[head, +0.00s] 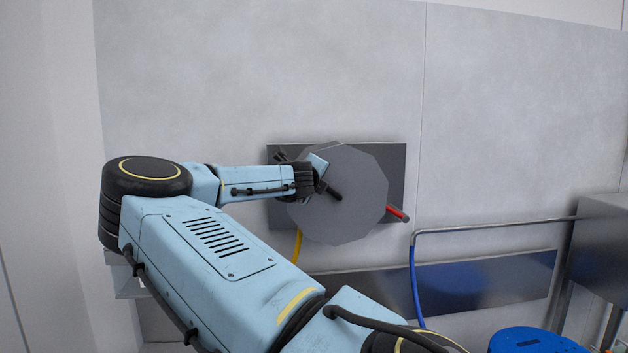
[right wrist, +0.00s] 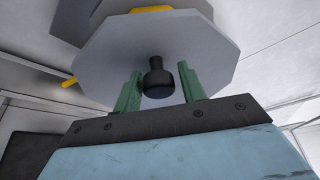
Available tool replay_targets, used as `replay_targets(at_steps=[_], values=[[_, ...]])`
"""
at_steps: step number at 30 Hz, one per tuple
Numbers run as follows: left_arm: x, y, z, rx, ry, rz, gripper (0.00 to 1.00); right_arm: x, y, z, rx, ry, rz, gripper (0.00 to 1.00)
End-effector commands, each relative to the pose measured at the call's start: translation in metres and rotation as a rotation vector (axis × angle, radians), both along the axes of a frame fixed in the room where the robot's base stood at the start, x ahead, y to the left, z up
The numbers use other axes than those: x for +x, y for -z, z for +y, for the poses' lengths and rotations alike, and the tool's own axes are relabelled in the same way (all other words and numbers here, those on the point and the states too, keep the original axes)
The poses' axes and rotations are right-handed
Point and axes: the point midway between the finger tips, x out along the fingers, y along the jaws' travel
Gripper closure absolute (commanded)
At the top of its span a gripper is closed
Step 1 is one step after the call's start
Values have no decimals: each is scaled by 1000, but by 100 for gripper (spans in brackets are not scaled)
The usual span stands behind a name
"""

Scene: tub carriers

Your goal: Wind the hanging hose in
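A grey many-sided reel disc (head: 350,205) is mounted on a dark wall plate (head: 395,160); it also shows in the right wrist view (right wrist: 105,55). A yellow hose (head: 297,245) hangs below the reel's left side, its lower part hidden behind my arm. A black crank knob (head: 335,194) stands out from the disc. My right gripper (right wrist: 159,72) is open, its green fingers on either side of the knob (right wrist: 158,82) with gaps visible on both sides. In the head view the right gripper (head: 318,172) is at the disc's upper left. My left gripper is not in view.
A red lever (head: 397,213) sticks out right of the reel. A metal pipe (head: 490,226) and a blue hose (head: 416,290) are at right. A blue round object (head: 525,341) and a steel box (head: 603,240) stand at lower right. The wall above is bare.

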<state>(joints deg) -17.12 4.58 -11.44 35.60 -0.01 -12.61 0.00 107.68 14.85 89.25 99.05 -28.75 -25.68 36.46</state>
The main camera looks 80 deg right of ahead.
Motion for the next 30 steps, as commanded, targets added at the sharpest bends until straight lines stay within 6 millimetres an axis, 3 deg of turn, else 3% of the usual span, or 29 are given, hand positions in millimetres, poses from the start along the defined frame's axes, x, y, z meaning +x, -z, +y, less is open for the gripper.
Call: replay_targets(at_steps=[14,30], values=[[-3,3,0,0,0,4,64,3,-2,9,-2,-6,-2,50],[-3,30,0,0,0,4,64,-4,-20,109,-2,-5,-4,50]])
